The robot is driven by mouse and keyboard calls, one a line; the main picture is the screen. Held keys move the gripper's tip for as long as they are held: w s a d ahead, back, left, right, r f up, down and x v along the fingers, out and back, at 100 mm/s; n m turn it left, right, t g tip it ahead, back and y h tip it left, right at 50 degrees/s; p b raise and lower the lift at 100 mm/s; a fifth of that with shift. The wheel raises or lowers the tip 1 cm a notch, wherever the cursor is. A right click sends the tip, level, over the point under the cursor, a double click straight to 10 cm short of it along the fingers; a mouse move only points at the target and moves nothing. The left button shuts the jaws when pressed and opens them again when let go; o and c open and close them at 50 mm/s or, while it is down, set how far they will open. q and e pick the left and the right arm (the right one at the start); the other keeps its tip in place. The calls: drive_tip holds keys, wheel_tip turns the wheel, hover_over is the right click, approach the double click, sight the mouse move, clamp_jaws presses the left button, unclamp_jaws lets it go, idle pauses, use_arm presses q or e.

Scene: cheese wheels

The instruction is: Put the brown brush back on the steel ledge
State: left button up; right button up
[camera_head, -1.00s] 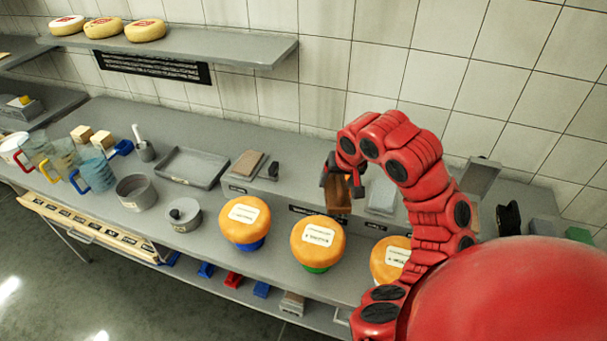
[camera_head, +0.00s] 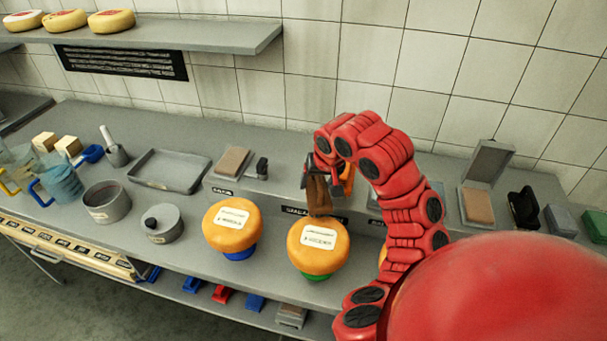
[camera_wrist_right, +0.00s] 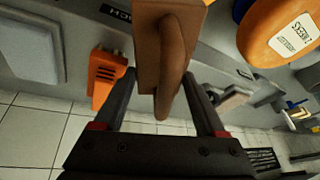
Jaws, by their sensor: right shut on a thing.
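The brown brush (camera_head: 319,197) is held in my right gripper (camera_head: 318,172), near the steel ledge (camera_head: 288,190). In the right wrist view, the brush (camera_wrist_right: 174,50) hangs between the two dark fingers of my right gripper (camera_wrist_right: 163,100), its rounded handle toward the palm and its flat brown block farther out. The brush covers part of the ledge front and label in the head view. I cannot tell whether it touches the ledge. My left gripper is not in view.
An orange device (camera_wrist_right: 105,78) stands close beside the gripper. A brown block (camera_head: 233,162) and small dark item (camera_head: 262,168) are on the ledge at left. Orange-topped cheeses (camera_head: 232,226) (camera_head: 318,247) stand in front. An open box (camera_head: 478,205) is at right.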

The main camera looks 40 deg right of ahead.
drive_tip(key=w+d, duration=0.1)
drive_tip(key=w, duration=0.1)
drive_tip(key=w+d, duration=0.1)
drive_tip(key=w, duration=0.2)
drive_tip(key=w+d+f, duration=0.1)
drive_tip(key=w, duration=0.2)
drive_tip(key=shift+w, duration=0.2)
drive_tip(key=w, duration=0.1)
drive_tip(key=w+d+p, duration=0.1)
drive_tip(key=w, duration=0.1)
drive_tip(key=w+d+p, duration=0.1)
drive_tip(key=shift+w, duration=0.25)
drive_tip(key=shift+w+d+f, duration=0.1)
drive_tip(key=shift+w+f, duration=0.05)
drive_tip(key=shift+w, duration=0.15)
wheel_tip(320, 180, down, 3)
drive_tip(key=p, duration=0.3)
drive_tip(key=shift+f, duration=0.15)
drive_tip(key=shift+f+b, duration=0.35)
drive_tip(key=shift+b, duration=0.05)
drive_tip(key=o, duration=1.4)
drive_tip(key=shift+r, duration=0.1)
drive_tip(key=shift+r, duration=0.15)
